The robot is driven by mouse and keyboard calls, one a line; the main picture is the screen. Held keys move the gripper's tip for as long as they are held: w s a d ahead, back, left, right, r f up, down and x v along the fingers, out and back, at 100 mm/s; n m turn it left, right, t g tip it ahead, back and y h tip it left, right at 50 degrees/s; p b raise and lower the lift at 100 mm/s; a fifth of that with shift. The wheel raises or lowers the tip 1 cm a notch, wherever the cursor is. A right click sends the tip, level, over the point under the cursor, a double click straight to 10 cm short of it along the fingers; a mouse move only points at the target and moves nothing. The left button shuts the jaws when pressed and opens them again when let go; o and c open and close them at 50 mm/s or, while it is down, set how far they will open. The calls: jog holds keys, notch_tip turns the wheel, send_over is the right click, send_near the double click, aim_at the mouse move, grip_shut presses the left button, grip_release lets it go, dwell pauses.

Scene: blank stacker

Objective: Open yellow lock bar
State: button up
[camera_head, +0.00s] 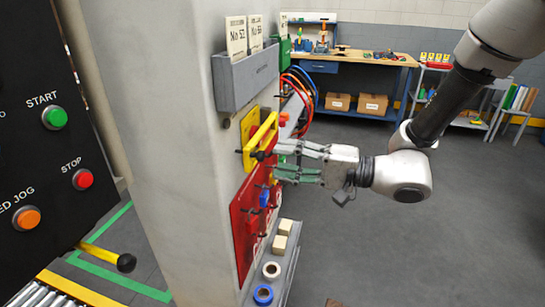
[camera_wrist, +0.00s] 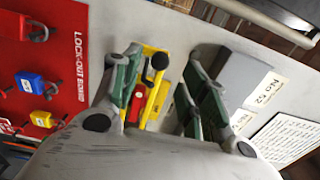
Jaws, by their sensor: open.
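The yellow lock bar (camera_head: 260,140) is mounted on the side of the grey column, below a grey card holder. It slants upward to the right and has a dark knob at its lower end. In the wrist view, the yellow bar (camera_wrist: 156,104) shows between my fingers, closer to the left one, which hides part of it. A red part lies beside it there. My gripper (camera_head: 277,161) is open and empty, with its fingers pointing at the column just right of and below the bar. I cannot tell whether a finger touches it.
The red lock-out board (camera_head: 243,222) with blue, red and yellow padlocks is below the bar. The card holder (camera_head: 246,78) juts out above. Red and blue cables (camera_head: 303,92) hang behind. A ledge (camera_head: 288,262) with tape rolls and blocks is lower down. Open floor lies right.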

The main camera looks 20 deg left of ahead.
aim_at(264, 156)
jog(key=shift+s+a, duration=0.15)
jog(key=shift+a, duration=0.8)
jog(key=shift+s+a, duration=0.1)
jog(key=shift+a, duration=0.8)
jog(key=shift+c, duration=0.4)
grip_shut()
